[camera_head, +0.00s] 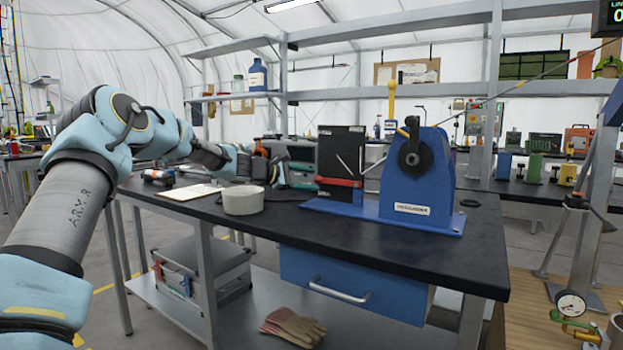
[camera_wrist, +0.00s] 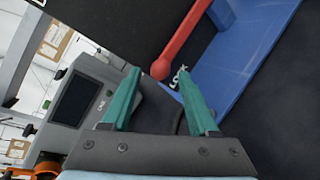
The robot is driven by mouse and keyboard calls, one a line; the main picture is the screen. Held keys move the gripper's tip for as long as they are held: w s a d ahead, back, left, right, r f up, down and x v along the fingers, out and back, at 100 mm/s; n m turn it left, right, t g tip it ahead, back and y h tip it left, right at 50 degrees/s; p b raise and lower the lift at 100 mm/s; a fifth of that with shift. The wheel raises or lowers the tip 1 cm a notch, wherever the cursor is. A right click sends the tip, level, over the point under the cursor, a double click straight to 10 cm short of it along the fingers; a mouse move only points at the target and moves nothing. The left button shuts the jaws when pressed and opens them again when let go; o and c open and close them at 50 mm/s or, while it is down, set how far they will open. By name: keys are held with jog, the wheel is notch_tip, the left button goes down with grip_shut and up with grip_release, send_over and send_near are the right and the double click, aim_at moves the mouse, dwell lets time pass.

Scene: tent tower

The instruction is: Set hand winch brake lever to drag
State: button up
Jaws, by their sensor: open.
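The hand winch (camera_head: 420,180) is a blue housing with a black hub and crank on a blue base plate, on the dark bench. Its red brake lever (camera_head: 338,182) lies low in front of a black upright panel (camera_head: 340,148). In the wrist view the red lever (camera_wrist: 190,38) runs diagonally and ends in a round knob beside the white word LOCK (camera_wrist: 179,77). No drag mark is readable. My gripper (camera_wrist: 158,75) has its teal fingers apart and empty. The knob is just beyond the fingertips, apart from them. In the head view my gripper is left of the lever.
A grey device with a dark screen (camera_wrist: 75,100) stands close to my left finger in the wrist view. The bench front is clear.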

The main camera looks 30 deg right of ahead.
jog(key=shift+w+d+f, duration=0.1)
jog(key=shift+d+f, duration=0.1)
jog(key=shift+d, duration=0.4)
grip_shut()
dwell(1.1)
